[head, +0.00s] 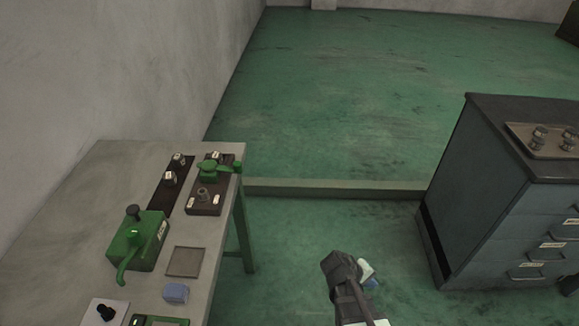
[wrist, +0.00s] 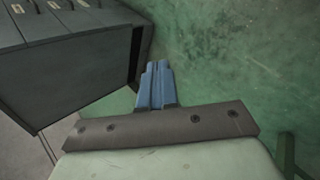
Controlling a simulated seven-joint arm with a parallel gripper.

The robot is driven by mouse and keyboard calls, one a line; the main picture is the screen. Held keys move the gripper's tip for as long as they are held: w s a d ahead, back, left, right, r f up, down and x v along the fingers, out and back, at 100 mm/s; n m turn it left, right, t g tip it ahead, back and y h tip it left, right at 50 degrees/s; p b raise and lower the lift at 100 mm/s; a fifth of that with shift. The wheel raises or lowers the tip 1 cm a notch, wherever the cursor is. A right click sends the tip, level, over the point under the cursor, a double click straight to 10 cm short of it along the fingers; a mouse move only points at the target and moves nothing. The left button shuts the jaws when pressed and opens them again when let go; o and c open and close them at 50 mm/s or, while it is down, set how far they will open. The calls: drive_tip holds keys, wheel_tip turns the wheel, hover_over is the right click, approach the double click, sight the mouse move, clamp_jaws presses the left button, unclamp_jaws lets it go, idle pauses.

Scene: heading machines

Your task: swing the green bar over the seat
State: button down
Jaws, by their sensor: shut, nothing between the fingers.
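The green bar (head: 225,168) is on a dark plate (head: 209,208) at the back right of the grey table in the head view. A short grey round post, which looks like the seat (head: 203,193), stands on the same plate in front of the hub. The bar is not over it. My gripper (head: 371,283) is over the floor, right of the table and well apart from the bar. In the wrist view its blue fingers (wrist: 157,68) are together and empty.
The table (head: 75,225) also holds a green box with a lever (head: 137,241), a dark plate with knobs (head: 170,180), a blue block (head: 176,292) and a flat square (head: 185,262). A drawer cabinet (head: 485,180) stands right. Green floor lies between.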

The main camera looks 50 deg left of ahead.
drive_tip(key=s+a+r+n+t+y, duration=0.2)
drive_tip(key=s+a+r+n+t, duration=0.15)
drive_tip(key=a+r, duration=0.65)
drive_tip(key=n+t+y, duration=0.4)
drive_tip(key=n+y, duration=0.1)
drive_tip(key=y, duration=0.4)
approach(236, 166)
drive_tip(key=v, duration=0.7)
drive_tip(key=shift+s+d, duration=0.1)
drive_tip(key=shift+d, duration=0.05)
drive_tip(key=x, duration=1.4)
drive_tip(key=shift+y, duration=0.3)
